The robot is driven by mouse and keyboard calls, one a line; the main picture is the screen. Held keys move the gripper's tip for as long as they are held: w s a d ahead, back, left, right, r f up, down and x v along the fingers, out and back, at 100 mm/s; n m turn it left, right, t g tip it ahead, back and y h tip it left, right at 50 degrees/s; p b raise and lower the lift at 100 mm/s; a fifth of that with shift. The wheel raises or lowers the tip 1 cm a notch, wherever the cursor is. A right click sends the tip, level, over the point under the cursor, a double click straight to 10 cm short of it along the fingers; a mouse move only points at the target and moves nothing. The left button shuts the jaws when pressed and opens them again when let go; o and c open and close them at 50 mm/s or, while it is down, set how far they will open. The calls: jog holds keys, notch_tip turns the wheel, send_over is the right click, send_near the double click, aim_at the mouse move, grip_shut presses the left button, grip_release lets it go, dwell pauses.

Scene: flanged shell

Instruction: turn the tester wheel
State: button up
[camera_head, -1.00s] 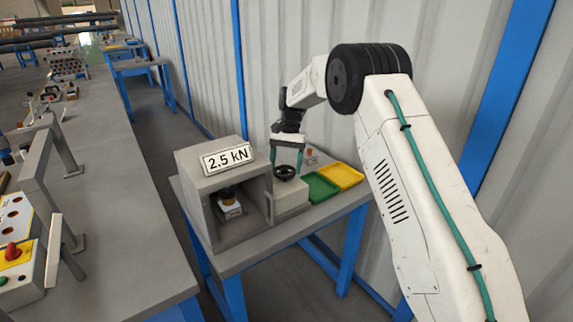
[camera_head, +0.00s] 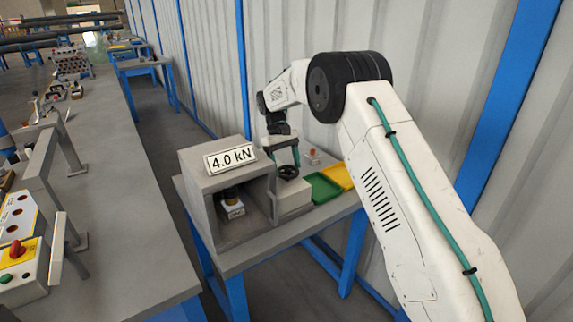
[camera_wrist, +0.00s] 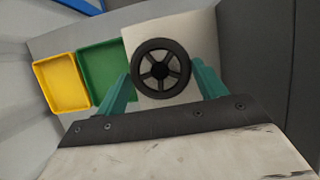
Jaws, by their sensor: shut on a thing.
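The tester is a grey box with an open front (camera_head: 200,175) on a small table. Its sign (camera_head: 230,158) reads "4.0 kN". The black spoked tester wheel (camera_head: 287,172) sits on a pale block at the box's right side; it also shows from above in the wrist view (camera_wrist: 160,66). My gripper (camera_head: 286,162) is over the wheel with its green fingers down. In the wrist view one finger lies on each side of the wheel, shut on its rim. A small dark-topped part on a white block (camera_head: 232,207) stands inside the box.
A green tray (camera_head: 325,188) and a yellow tray (camera_head: 338,177) lie right of the wheel. A small orange-topped item (camera_head: 313,157) stands behind them. The corrugated wall is close behind the table. A long bench (camera_head: 120,230) with control boxes runs along the left.

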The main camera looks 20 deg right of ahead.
jog(key=shift+n+h, duration=0.4)
jog(key=shift+n, duration=0.7)
jog(key=shift+s, duration=0.1)
jog(key=o, duration=1)
jog(key=v, duration=0.7)
jog(key=shift+a+r, duration=0.1)
jog(key=shift+r, duration=0.3)
